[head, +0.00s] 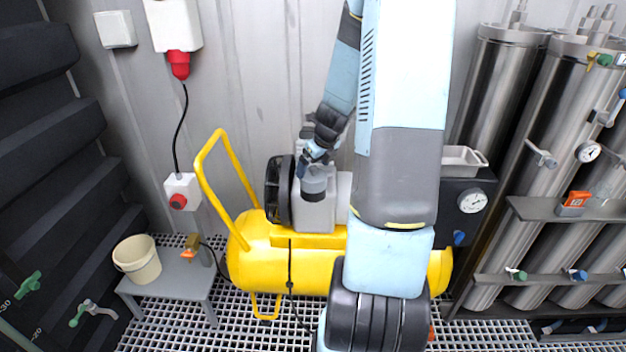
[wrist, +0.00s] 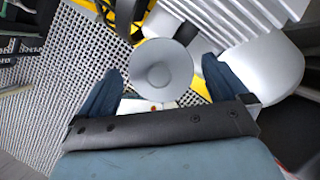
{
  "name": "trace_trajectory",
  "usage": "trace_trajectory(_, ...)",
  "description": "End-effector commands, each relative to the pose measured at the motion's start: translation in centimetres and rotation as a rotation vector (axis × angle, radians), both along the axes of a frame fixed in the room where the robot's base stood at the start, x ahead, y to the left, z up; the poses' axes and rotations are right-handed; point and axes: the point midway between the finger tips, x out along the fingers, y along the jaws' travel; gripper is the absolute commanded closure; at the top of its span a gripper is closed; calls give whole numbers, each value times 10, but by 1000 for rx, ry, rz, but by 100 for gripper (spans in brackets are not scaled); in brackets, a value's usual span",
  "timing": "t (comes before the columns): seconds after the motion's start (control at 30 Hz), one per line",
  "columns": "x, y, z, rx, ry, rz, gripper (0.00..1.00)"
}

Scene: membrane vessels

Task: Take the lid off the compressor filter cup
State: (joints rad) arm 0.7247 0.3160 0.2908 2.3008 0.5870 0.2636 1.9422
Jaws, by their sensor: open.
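The compressor is a yellow tank (head: 270,262) with a grey pump block (head: 312,215) on top. A grey round filter cup (head: 315,184) stands on the block, and its top is partly hidden by my gripper (head: 312,163). In the wrist view the lid (wrist: 162,62) is a round grey disc with a shallow round centre. My gripper (wrist: 161,68) is open, with one dark blue finger on each side of the lid. Gaps show between the fingers and the lid's rim. The cup's wall below the lid is hidden in the wrist view.
A yellow handle (head: 208,165) rises at the compressor's left. A grey bench (head: 172,283) with a cream bucket (head: 137,262) stands further left. Steel vessels (head: 490,90) and a shelf (head: 540,208) stand at the right. A pressure gauge (head: 472,202) sits right of my arm.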

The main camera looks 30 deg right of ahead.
Motion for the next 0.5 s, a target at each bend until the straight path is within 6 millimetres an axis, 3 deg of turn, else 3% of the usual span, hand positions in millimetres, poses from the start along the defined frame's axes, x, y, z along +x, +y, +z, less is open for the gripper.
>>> trace_trajectory(0.3, 11, 4, -34, 1, 1, 2, 0)
trace_trajectory(0.5, 15, 4, -42, 1, 0, 1, 0)
